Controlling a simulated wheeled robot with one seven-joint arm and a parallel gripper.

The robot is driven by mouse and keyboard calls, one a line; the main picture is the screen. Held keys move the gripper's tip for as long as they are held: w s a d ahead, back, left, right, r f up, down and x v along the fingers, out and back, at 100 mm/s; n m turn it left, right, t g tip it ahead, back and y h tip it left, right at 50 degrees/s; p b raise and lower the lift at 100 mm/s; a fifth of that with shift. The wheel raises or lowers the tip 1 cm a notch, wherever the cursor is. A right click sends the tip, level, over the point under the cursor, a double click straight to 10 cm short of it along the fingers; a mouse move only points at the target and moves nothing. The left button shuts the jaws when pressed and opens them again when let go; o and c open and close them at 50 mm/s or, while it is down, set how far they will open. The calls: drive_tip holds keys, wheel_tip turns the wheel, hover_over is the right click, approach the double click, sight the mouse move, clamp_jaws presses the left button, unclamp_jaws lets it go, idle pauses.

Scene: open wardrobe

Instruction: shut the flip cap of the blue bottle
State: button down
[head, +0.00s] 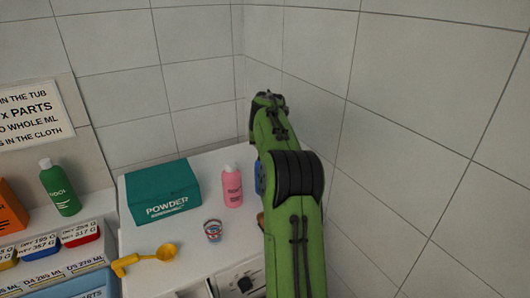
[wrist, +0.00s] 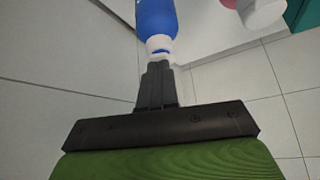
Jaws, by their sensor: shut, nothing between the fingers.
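The blue bottle (wrist: 155,16) shows at the top of the wrist view, with its white cap (wrist: 158,43) toward my gripper. My gripper (wrist: 159,66) is shut and empty, its fingertips right at the cap in the picture. I cannot tell whether they touch it or whether the flip lid stands open. In the head view only a blue sliver of the bottle (head: 258,178) shows at the left edge of my green arm, which hides the rest. My gripper is at the arm's far end, and its fingertips are not clear there.
A pink bottle (head: 232,188), a teal powder box (head: 161,190), a small cup (head: 213,231) and a yellow scoop (head: 146,259) stand or lie on the white top (head: 187,252). A green bottle (head: 60,190) stands further left. Tiled walls close in behind and right.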

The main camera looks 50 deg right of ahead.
drive_tip(key=b, duration=0.2)
drive_tip(key=f+t+h+b, duration=0.1)
drive_tip(key=b, duration=0.2)
drive_tip(key=s+f+b, duration=0.1)
drive_tip(key=b, duration=0.2)
drive_tip(key=shift+a+f+t+h, duration=0.2)
drive_tip(key=shift+a+t+h, duration=0.1)
drive_tip(key=shift+a+t, duration=0.1)
drive_tip(key=shift+r+b, duration=0.2)
drive_tip(key=shift+b, duration=0.15)
drive_tip(key=shift+r, duration=0.2)
